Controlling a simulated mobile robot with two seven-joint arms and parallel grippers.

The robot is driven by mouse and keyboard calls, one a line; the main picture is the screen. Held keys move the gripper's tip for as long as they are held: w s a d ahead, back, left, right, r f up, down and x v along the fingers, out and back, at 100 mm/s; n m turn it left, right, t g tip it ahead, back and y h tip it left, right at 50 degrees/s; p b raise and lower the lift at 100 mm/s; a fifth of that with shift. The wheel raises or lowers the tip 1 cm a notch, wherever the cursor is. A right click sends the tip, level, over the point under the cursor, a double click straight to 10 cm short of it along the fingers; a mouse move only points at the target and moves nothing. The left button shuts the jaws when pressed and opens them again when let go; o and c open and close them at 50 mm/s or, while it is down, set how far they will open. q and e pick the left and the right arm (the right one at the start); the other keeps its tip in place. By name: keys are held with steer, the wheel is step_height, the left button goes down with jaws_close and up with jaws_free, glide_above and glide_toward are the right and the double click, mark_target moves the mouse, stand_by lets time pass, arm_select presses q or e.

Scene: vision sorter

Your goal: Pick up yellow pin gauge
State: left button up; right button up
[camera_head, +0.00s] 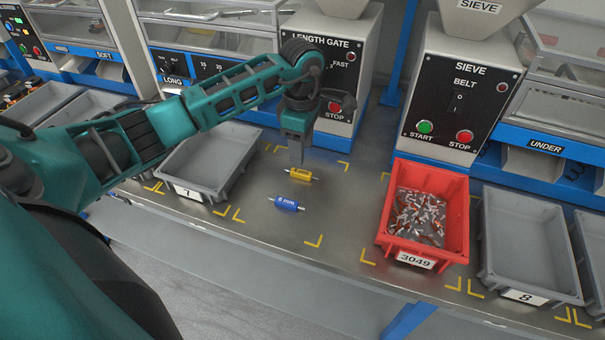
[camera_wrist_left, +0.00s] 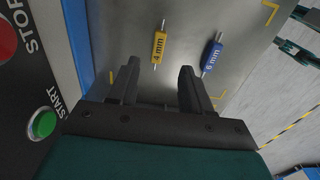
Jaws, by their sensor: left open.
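The yellow pin gauge (camera_head: 301,175), with thin metal pins at both ends, lies on the metal bench below my left gripper. It also shows in the left wrist view (camera_wrist_left: 159,46), marked "4 mm", ahead of and roughly between the fingers. A blue pin gauge (camera_head: 287,204) marked "6 mm" lies nearer the bench's front; it also shows in the left wrist view (camera_wrist_left: 212,58), just beyond the right-hand finger. My left gripper (camera_head: 297,160) points down, and its jaws (camera_wrist_left: 157,75) are open and empty in the wrist view. My right gripper is not in view.
A grey tray (camera_head: 180,188) marked 7 stands left of the gauges. A red bin (camera_head: 381,238) of small parts, labelled 3049, stands to the right, with grey tray 8 (camera_head: 487,268) beyond. The length gate machine (camera_head: 347,75) stands behind. The bench around the gauges is clear.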

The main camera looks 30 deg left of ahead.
mark_target(305, 173)
arm_select(q)
step_height(305, 173, down, 2)
steer(key=f, duration=0.2)
steer(key=d+f, duration=0.1)
steer(key=f, duration=0.1)
steer(key=shift+w+f, duration=0.1)
steer(key=shift+w, duration=0.1)
steer(key=shift+a+f+b, duration=0.1)
steer(key=shift+f+b, duration=0.2)
steer(key=shift+f, duration=0.3)
steer(key=shift+c, duration=0.3)
jaws_close()
